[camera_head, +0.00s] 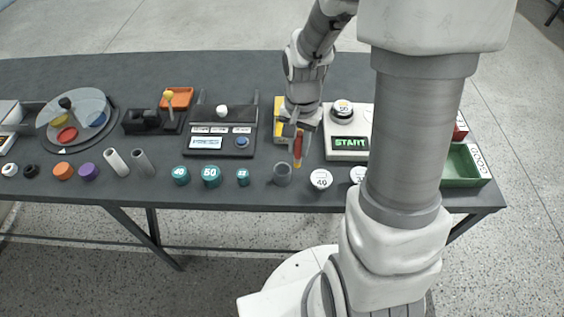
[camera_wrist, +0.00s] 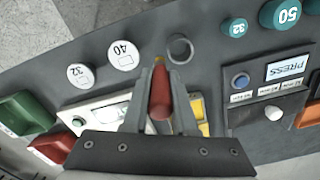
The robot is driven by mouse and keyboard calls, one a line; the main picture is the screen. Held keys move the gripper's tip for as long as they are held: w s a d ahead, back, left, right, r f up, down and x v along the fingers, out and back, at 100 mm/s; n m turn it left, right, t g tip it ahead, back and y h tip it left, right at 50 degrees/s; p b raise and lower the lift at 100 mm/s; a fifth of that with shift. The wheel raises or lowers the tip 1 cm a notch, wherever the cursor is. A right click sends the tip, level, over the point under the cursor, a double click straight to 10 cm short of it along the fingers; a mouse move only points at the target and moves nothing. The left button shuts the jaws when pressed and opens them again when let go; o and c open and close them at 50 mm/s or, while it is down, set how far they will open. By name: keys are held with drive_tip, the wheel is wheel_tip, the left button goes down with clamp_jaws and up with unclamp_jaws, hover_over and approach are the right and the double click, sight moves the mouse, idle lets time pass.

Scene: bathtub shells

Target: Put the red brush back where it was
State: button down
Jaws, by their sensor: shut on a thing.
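The red brush (camera_head: 298,147) is held between the fingers of my gripper (camera_head: 299,132), with its yellowish tip pointing down. In the wrist view the brush (camera_wrist: 161,98) sits between both fingers of my gripper (camera_wrist: 162,86), which are shut on it. A small grey open cup (camera_head: 282,174) stands on the table near the front edge, just left of and in front of the brush. In the wrist view the cup (camera_wrist: 180,50) lies beyond the brush tip, and they look apart. A yellow tray or block (camera_head: 279,121) is behind, partly hidden by my gripper.
White round weights (camera_head: 320,180) stand right of the cup and teal ones (camera_head: 210,175) left of it. A white START box (camera_head: 346,145) is right of my gripper. A panel with a PRESS display (camera_head: 206,142) is left. A green bin (camera_head: 465,165) stands at the far right.

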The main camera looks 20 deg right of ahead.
drive_tip(key=shift+w+a+f+b, duration=0.1)
drive_tip(key=shift+w+a+f, duration=0.15)
drive_tip(key=shift+a+f, duration=0.6)
drive_tip(key=shift+w+a+f+b, duration=0.2)
drive_tip(key=shift+a+f, duration=0.15)
drive_tip(key=shift+f, duration=0.85)
drive_tip(key=shift+w+a+f+b, duration=0.1)
drive_tip(key=shift+w+a+f, duration=0.15)
drive_tip(key=shift+a+f, duration=0.6)
drive_tip(key=shift+d+f, duration=0.3)
drive_tip(key=shift+f, duration=0.15)
drive_tip(key=c, duration=0.7)
unclamp_jaws()
drive_tip(key=shift+r, duration=0.2)
